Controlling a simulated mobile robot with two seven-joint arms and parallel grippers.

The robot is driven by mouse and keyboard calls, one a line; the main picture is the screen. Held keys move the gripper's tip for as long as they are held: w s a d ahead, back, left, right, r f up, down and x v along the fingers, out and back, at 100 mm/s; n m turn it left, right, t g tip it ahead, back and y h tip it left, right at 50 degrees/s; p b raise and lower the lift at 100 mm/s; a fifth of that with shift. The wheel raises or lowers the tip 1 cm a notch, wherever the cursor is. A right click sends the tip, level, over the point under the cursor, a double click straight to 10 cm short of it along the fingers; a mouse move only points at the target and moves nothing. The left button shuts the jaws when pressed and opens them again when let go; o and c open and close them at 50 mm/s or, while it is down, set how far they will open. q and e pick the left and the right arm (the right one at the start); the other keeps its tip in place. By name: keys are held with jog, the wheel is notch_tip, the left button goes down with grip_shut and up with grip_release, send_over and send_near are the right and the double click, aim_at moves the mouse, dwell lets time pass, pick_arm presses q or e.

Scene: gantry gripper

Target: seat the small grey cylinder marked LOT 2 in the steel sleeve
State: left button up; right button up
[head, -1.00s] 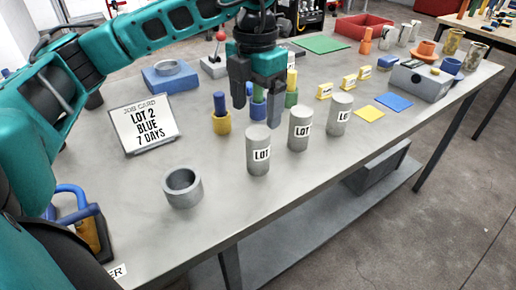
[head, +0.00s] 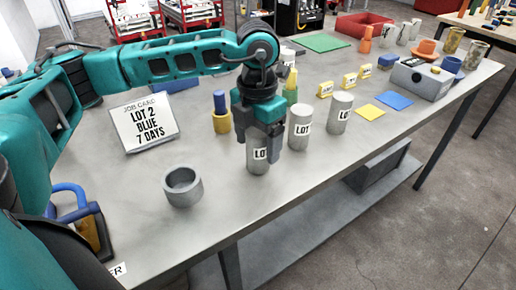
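Three small grey cylinders stand upright in a row on the bench: a left one (head: 258,166), a middle one (head: 300,128) and a right one (head: 340,114). Each has a white label starting "LO"; no lot number is readable. My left gripper (head: 257,147) points down over the left cylinder, its fingers beside the upper part and hiding its top. I cannot tell whether the fingers touch it. The grey steel sleeve (head: 182,197), an open-topped ring, stands empty to the left, nearer the front edge. My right gripper is not in view.
Bench between sleeve and left cylinder is clear.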

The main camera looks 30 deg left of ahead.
pick_arm(q)
jog(key=c, duration=1.3)
jog(key=shift+c, duration=0.4)
jog(key=shift+r, duration=0.2)
